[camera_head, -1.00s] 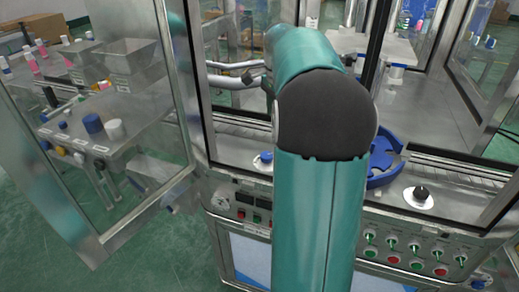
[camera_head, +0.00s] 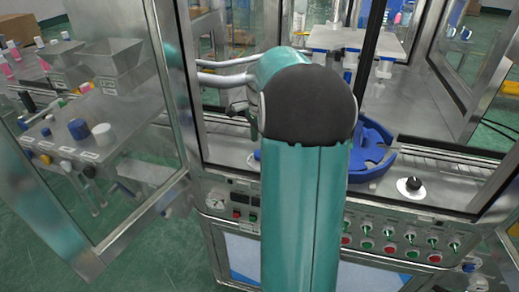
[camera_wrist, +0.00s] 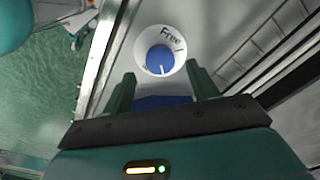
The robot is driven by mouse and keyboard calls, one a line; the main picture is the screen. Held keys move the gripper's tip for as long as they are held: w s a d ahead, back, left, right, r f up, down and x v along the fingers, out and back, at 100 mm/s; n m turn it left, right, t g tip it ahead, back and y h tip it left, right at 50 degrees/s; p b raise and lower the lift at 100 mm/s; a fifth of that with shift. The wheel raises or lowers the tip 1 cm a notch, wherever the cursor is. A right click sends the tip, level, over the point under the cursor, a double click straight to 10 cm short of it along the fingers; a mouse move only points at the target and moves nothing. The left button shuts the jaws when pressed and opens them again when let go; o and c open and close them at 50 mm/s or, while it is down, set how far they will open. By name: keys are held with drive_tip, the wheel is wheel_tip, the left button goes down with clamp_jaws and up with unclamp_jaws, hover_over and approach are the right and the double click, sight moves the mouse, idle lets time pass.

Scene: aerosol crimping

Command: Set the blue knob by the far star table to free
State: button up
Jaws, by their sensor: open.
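In the wrist view, a blue knob (camera_wrist: 160,59) sits on a round white dial plate (camera_wrist: 143,42) marked "Free" at its upper right. The knob's white line points down in the picture, away from that word. My gripper (camera_wrist: 161,82) is open, its two green fingers apart, with the knob just beyond the tips and not held. In the head view the knob (camera_head: 257,155) is mostly hidden by my arm. A blue star table (camera_head: 378,157) lies right of my arm, partly hidden.
A black knob (camera_head: 413,184) on a white plate is on the deck at right. A front panel (camera_head: 400,240) carries several switches and buttons. An open glass door (camera_head: 125,130) stands at left. Metal frame posts rise around the deck. A metal edge runs left of the dial in the wrist view.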

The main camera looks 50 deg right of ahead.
drive_tip(key=shift+f, duration=1.85)
drive_tip(key=shift+c, duration=0.2)
drive_tip(key=c, duration=1)
drive_tip(key=shift+o, duration=0.2)
